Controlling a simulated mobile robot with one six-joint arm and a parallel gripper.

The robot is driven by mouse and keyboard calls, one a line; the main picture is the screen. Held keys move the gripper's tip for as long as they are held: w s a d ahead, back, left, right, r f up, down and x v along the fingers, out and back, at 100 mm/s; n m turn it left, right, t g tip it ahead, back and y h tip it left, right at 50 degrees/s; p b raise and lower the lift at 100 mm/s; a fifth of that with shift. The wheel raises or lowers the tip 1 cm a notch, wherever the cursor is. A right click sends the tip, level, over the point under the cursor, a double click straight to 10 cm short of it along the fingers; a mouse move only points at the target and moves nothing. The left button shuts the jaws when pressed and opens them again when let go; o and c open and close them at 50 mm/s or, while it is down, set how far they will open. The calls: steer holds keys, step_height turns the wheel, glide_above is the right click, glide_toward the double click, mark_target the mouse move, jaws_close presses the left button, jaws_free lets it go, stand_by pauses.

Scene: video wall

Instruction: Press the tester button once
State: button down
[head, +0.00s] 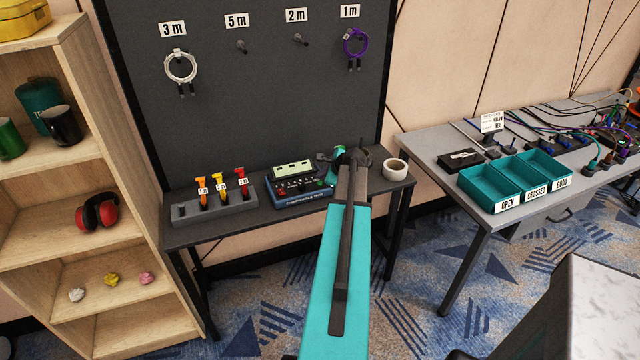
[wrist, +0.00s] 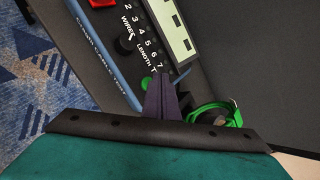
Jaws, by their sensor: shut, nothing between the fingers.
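The cable tester (head: 298,187) is a dark blue box with a pale screen and a red part, on the narrow dark table in the head view. In the wrist view the tester (wrist: 127,45) shows the words WIRES and LENGTH and a row of numbers. A green button (wrist: 147,83) shows at its near end, partly hidden by my fingers. My gripper (wrist: 168,82) is shut and empty, its tips right beside the green button; I cannot tell whether they touch. In the head view my gripper (head: 352,157) is at the tester's right end.
A roll of tape (head: 395,169) stands at the table's right end, and a grey rack (head: 213,211) with tagged connectors at the left. The pegboard (head: 265,90) rises behind.

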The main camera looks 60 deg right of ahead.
steer(key=shift+f, duration=0.15)
steer(key=shift+f, duration=0.3)
steer(key=shift+f+b, duration=0.3)
steer(key=shift+f, duration=0.05)
stand_by(1.0)
steer(key=shift+r, duration=0.1)
stand_by(0.3)
steer(key=shift+r+p, duration=0.55)
steer(key=shift+r, duration=0.15)
steer(key=shift+r, duration=0.1)
steer(key=shift+r+p, duration=1.6)
steer(key=shift+r, duration=0.8)
